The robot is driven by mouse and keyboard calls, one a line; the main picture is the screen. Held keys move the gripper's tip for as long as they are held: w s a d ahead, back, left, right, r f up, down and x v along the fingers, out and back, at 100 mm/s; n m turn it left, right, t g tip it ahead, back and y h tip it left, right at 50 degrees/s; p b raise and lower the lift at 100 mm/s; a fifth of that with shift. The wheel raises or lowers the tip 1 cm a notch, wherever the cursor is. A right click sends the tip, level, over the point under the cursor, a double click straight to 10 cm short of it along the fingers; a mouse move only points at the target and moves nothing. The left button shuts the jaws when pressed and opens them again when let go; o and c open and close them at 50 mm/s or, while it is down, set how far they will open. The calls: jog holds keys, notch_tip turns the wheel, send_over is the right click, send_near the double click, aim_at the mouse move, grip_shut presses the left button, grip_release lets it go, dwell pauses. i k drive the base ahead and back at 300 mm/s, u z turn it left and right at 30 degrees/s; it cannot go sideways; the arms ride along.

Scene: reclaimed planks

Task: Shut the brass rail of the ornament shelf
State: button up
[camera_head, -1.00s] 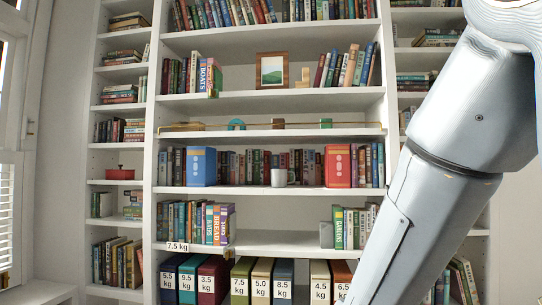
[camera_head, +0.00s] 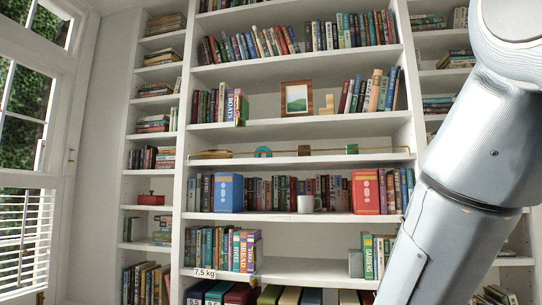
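The ornament shelf (camera_head: 300,161) is the narrow-spaced white shelf across the middle of the bookcase. A thin brass rail (camera_head: 385,149) runs along its front, from the left upright to the right one. I cannot tell from here whether the rail is open or shut. Behind it stand a teal arch-shaped ornament (camera_head: 263,152), a small brown ornament (camera_head: 304,150) and a green block (camera_head: 352,149). A flat golden piece lies at the left end. My arm crosses the right side of the view; my gripper is below the picture.
The shelf above holds books, a framed picture (camera_head: 296,99) and a wooden block. The shelf below holds a blue box (camera_head: 228,192), a white mug (camera_head: 306,204), a red box (camera_head: 365,191) and books. Weight-labelled boxes stand at the bottom. A window is at left.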

aim_at(393, 147)
jog(key=u, duration=0.95)
jog(key=i, duration=1.6)
jog(key=z, duration=1.4)
